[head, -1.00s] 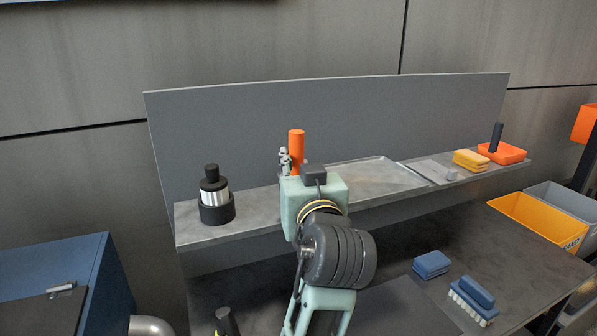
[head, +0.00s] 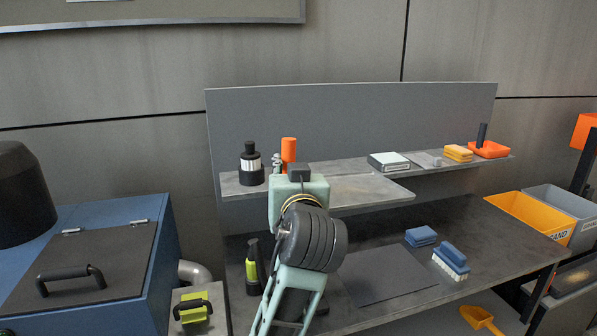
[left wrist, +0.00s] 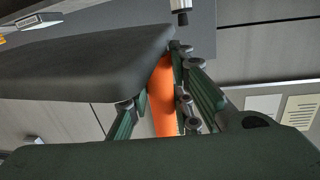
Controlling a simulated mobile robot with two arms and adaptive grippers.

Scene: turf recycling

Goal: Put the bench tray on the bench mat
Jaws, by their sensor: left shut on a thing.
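The bench tray (head: 375,190), a flat grey plate, extends to the right of my left gripper (head: 288,165) and overlaps the shelf's front edge in the head view. My left gripper is shut on it; the arm hides the contact. An orange upright cylinder (head: 288,150) shows at the fingers, and in the left wrist view (left wrist: 162,95) it lies between the finger links. I cannot tell whether it belongs to the tray. The bench mat (head: 375,275), a thin dark sheet, lies flat on the bench below, partly behind my arm. My right gripper is not in view.
The shelf holds a black-and-silver bottle (head: 250,165), a white box (head: 388,162), a yellow sponge (head: 458,153) and an orange dish (head: 490,149). A black-and-green tool (head: 252,265) is left of my arm.

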